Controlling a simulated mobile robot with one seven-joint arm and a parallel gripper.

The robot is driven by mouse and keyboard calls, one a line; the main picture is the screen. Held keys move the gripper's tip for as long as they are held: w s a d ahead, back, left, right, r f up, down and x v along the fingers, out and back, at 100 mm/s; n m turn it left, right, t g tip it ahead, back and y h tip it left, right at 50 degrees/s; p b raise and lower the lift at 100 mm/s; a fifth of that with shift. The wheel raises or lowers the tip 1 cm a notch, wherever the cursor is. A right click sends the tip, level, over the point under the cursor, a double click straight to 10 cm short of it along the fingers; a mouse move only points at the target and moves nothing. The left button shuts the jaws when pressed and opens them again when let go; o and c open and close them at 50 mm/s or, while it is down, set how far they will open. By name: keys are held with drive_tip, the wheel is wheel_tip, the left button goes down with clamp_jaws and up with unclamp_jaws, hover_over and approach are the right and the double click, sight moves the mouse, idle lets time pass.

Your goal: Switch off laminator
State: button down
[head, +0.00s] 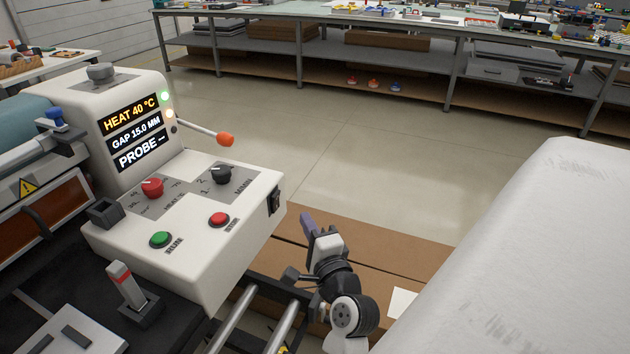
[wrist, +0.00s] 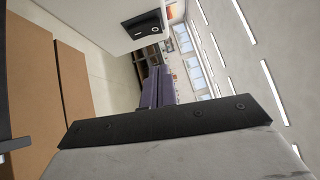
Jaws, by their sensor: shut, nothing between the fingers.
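The laminator's white control box (head: 225,265) stands left of centre in the head view. A black rocker switch (head: 274,201) is on its right end face. The switch also shows at the top of the wrist view (wrist: 147,24), with small white marks; I cannot tell which side is pressed. The display (head: 135,133) is lit and reads HEAT 40 °C, GAP 15.0 MM and PROBE with dashes.
The box top carries a red knob (head: 152,188), a black knob (head: 220,174), a green button (head: 160,240) and a red button (head: 219,219). An orange-tipped lever (head: 225,139) sticks out behind. A large white covered roll or block (head: 530,250) lies right.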

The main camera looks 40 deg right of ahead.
sight(279, 196)
drive_tip(key=w+p, duration=0.1)
drive_tip(key=w, duration=0.5)
drive_tip(key=shift+w+a+r+p, duration=0.15)
drive_tip(key=shift+w+r+p, duration=0.15)
drive_tip(key=shift+r+p, duration=0.1)
drive_tip(key=shift+r, duration=0.1)
drive_tip(key=shift+w+a+r+p, duration=0.1)
drive_tip(key=shift+w+r+p, duration=0.1)
drive_tip(key=shift+p, duration=0.5)
drive_tip(key=shift+f, duration=0.2)
drive_tip(key=shift+s, duration=0.1)
